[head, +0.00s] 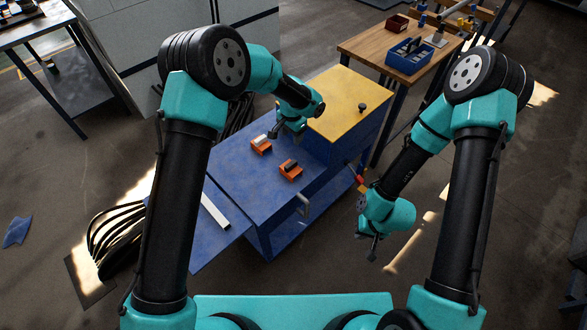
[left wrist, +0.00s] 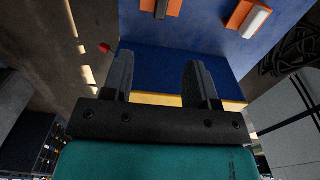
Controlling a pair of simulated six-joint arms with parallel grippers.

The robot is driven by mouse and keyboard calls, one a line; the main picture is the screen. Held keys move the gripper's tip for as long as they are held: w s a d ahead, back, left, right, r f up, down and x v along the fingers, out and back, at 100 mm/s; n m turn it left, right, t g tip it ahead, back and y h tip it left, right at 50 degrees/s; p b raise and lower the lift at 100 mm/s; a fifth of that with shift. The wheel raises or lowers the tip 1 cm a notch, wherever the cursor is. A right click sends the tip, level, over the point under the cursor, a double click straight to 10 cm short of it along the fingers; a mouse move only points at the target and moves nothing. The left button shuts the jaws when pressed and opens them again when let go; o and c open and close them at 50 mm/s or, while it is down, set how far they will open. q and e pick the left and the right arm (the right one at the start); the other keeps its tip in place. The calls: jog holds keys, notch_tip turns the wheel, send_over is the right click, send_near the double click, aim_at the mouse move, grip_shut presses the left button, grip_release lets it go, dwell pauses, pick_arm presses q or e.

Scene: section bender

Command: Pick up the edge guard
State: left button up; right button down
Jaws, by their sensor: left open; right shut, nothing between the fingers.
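Two small orange holders rest on the blue bench top (head: 235,165). One holder (head: 262,148) carries a pale grey piece (left wrist: 256,22); the other (head: 289,173) carries a dark piece (left wrist: 161,9). I cannot tell which piece is the edge guard. My left gripper (head: 276,132) is open and empty above the bench, close to the holder with the pale piece. In the left wrist view its fingers (left wrist: 160,62) stand apart over bare blue surface, with both holders at the top edge. My right gripper (head: 374,250) is shut and empty, off the bench's right side.
A yellow-topped blue cabinet (head: 345,98) with a black knob rises behind the bench. A white bar (head: 215,211) lies on the bench's left part. A wooden table (head: 400,45) with a blue tote (head: 408,58) stands behind right.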

pick_arm(q)
send_near(291, 164)
notch_tip(291, 164, down, 5)
jog(key=shift+d+f, duration=0.15)
dwell(0.4)
jog(key=shift+a+f, duration=0.2)
jog(key=shift+f, duration=2.35)
jog(key=shift+c, duration=0.2)
grip_shut()
